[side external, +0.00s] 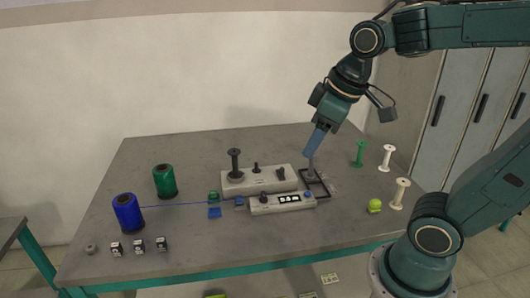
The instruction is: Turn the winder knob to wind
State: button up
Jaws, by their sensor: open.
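The winder is a light grey box (260,181) in the middle of the table. A tall black spindle (234,162) stands at its left, a small dark post (256,169) near its middle and a black knob-like part (281,174) at its right end. Which part is the winder knob is too small to tell. My gripper (311,166) points down and slightly left, just right of the box, above a black frame (325,190) on the table. It is open; its fingertips are small, and contact with the grey part below them cannot be told.
A display unit (282,202) lies in front of the winder. Blue (127,213) and green (165,182) thread spools stand left; a blue thread runs rightward. White bobbins (399,194), (386,158), a green bobbin (360,154) and a yellow-green item (375,206) stand right. Small cubes (139,246) sit front left.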

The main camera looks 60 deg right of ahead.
jog(key=w+d+f+n+g, duration=0.1)
jog(key=w+d+f+n, duration=0.1)
jog(key=w, duration=0.4)
jog(key=w+d+f+n+g, duration=0.1)
jog(key=w+d+f, duration=0.15)
jog(key=w, duration=0.25)
jog(key=n+g, duration=0.2)
jog(key=n, duration=0.2)
send_over(264, 194)
notch_tip(264, 194, down, 10)
jog(key=shift+w+d+f, duration=0.1)
jog(key=shift+w+f, duration=0.05)
jog(key=shift+f, duration=0.3)
jog(key=shift+f, duration=0.1)
notch_tip(264, 194, down, 14)
jog(key=shift+r, duration=0.2)
jog(key=c, duration=1)
